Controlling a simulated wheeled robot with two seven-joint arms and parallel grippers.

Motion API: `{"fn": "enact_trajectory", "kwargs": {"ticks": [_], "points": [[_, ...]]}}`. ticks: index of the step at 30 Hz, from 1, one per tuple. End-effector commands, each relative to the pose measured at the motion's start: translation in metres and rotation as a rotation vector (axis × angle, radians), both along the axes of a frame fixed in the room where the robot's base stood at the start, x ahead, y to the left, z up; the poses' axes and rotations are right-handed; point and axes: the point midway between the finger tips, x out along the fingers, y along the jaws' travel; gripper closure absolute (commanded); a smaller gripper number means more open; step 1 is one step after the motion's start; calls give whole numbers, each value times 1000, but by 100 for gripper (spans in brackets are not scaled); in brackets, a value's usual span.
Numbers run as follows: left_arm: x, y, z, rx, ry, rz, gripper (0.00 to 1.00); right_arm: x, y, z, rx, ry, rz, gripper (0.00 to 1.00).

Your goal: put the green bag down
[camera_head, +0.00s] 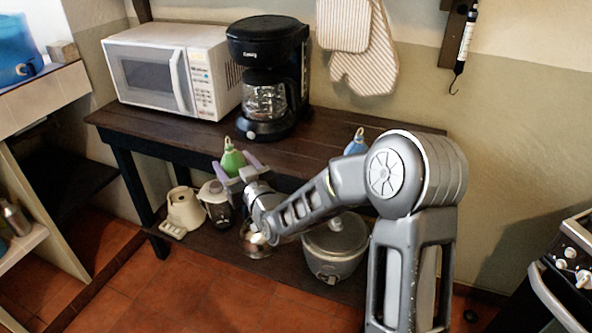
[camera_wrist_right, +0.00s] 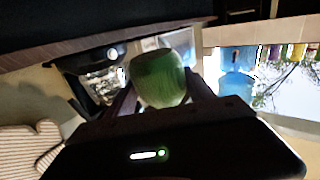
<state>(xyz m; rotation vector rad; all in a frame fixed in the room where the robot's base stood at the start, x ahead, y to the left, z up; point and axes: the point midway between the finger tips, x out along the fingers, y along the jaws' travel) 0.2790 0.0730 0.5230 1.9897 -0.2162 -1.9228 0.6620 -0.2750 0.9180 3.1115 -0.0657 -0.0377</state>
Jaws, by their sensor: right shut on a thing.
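The green bag (camera_head: 232,158) has a small loop at its top and appears upright. My right gripper (camera_head: 235,168) is shut on it, with one finger on each side of its lower part. In the head view the bag overlaps the front edge of the dark wooden table (camera_head: 190,137); I cannot tell whether it touches the tabletop. In the right wrist view the green bag (camera_wrist_right: 160,80) sits between the two fingers of the right gripper (camera_wrist_right: 161,92). My left gripper does not show.
A black coffee maker (camera_head: 268,70) and a white microwave (camera_head: 165,70) stand on the table's left and middle. A blue bag (camera_head: 356,144) is partly hidden behind my right arm. A rice cooker (camera_head: 336,245) and other appliances sit on the lower shelf. The tabletop right of the coffee maker has bare room.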

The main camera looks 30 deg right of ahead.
Motion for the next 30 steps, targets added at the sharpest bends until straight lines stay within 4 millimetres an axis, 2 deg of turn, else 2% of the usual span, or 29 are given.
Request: {"fn": "enact_trajectory", "kwargs": {"ticks": [1, 5, 7, 12, 15, 18, 21, 30], "points": [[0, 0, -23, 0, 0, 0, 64, 6, -15, -5, 3, -12, -17, 93], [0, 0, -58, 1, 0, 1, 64, 16, -59, 6, 19, -24, -59, 93], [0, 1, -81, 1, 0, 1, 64, 18, -90, 15, 28, -31, -90, 93], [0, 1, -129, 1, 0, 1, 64, 8, -161, 44, 52, -48, -170, 93], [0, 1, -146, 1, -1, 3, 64, -3, -190, 60, 67, -56, -208, 93], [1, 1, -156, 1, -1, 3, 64, -11, -208, 72, 79, -61, -235, 93], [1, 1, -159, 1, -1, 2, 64, -16, -217, 80, 86, -64, -248, 93], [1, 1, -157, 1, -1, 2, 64, -17, -219, 83, 89, -63, -251, 93]]}}
